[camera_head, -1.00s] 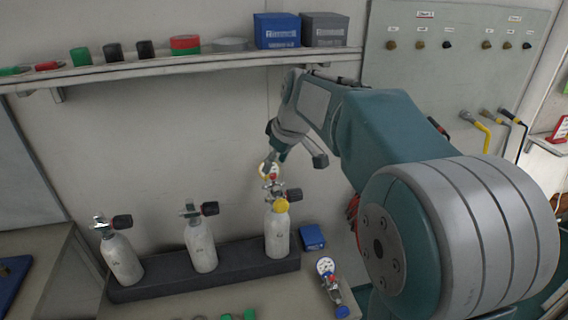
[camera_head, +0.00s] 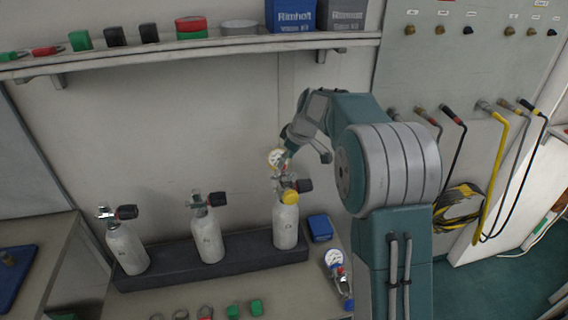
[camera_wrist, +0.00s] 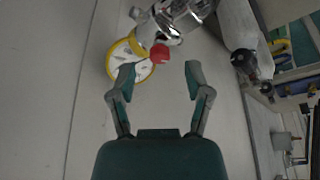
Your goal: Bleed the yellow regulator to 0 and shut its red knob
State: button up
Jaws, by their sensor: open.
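The yellow regulator sits on the rightmost of three white cylinders (camera_head: 285,224). The red knob is on the metal regulator body (camera_wrist: 183,15). My gripper (camera_wrist: 160,76) is open and empty, its fingertips spread just short of the knob, with the knob roughly centred beyond the gap. In the head view my gripper hides part of the regulator.
Two more cylinders (camera_head: 207,240) (camera_head: 127,250) stand in the dark rack (camera_head: 180,272). A shelf (camera_head: 190,48) runs above. Hoses (camera_head: 497,170) hang at the right.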

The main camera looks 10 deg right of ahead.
jog(key=shift+x, duration=1.2)
grip_shut()
